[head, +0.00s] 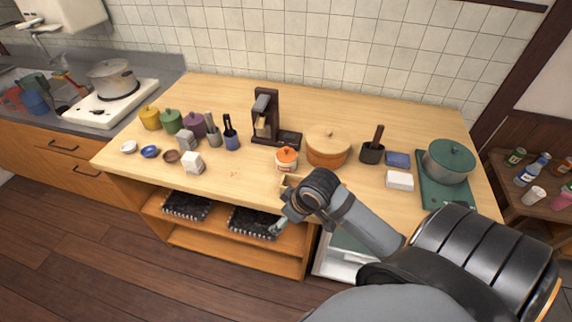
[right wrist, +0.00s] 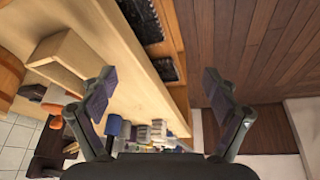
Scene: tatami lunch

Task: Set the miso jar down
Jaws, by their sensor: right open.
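A small white jar with an orange lid and a label, which looks like the miso jar (head: 287,160), stands upright on the wooden counter (head: 240,178) near its front, left of the orange pot. Nothing holds it. My right gripper (head: 282,220) is in front of the counter's front edge, nearer to me than the jar and apart from it. In the right wrist view my right gripper (right wrist: 157,88) is open, with nothing between its fingers. I cannot make out the jar for certain in that view. My left gripper does not show.
A small wooden box (right wrist: 62,58) sits near the front edge, partly behind my right arm in the head view. Black trays (head: 254,223) lie on the shelf below.

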